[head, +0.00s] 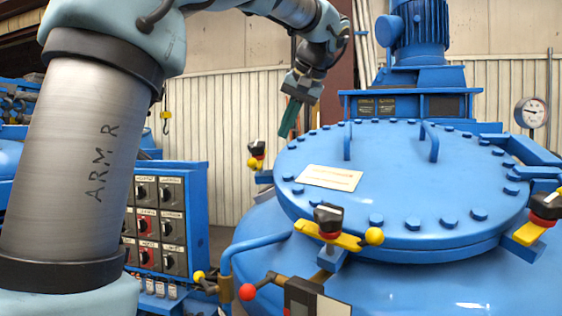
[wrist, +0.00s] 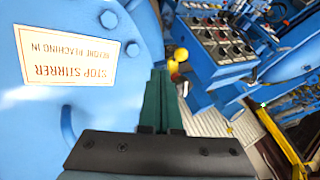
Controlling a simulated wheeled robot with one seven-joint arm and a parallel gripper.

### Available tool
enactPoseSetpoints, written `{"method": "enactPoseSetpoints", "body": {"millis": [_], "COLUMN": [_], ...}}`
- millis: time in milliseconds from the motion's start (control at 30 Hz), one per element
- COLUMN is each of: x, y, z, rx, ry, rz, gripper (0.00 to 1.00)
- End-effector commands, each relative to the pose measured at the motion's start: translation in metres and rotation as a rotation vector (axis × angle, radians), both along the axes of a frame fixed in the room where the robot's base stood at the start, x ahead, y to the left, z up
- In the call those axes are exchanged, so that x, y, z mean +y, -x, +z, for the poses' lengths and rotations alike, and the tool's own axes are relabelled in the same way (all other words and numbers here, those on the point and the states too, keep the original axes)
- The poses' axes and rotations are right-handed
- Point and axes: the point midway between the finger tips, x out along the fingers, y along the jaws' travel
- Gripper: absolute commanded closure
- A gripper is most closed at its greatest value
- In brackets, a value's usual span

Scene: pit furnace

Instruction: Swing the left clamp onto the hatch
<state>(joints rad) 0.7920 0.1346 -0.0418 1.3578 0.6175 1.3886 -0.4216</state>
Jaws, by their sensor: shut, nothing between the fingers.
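The blue round hatch (head: 400,190) lies closed on the vessel, with bolts around its rim. The left clamp (head: 257,152), with a black-topped post and yellow ball end, stands at the hatch's left edge; its ball appears outside the rim. In the wrist view, the clamp's yellow ball (wrist: 181,54) shows just right of my fingertips, beside the hatch (wrist: 35,125); the rest is partly hidden. My gripper (head: 286,135) has green fingers, shut and empty, pointing down above and right of the left clamp. The fingers (wrist: 160,73) look apart from it.
A front clamp (head: 335,238) and a right clamp (head: 527,233) sit at the rim. Two handles (head: 430,142) rise from the hatch near a white label (head: 330,177). A blue motor (head: 418,40) stands behind. A switch panel (head: 158,225) is at left.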

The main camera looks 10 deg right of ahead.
Motion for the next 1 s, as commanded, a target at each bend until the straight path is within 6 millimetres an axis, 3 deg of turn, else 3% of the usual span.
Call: {"method": "enactPoseSetpoints", "body": {"millis": [167, 567, 767, 1000], "x": [-0.006, -0.005, 0.001, 0.011], "y": [0.006, 0.003, -0.013, -0.043], "z": [0.015, 0.013, -0.007, -0.045], "rx": [-0.026, -0.025, -0.023, -0.023], "ry": [0.003, 0.003, 0.002, 0.001], "rz": [0.009, 0.01, 0.012, 0.013], "gripper": [1.0, 1.0, 1.0, 1.0]}}
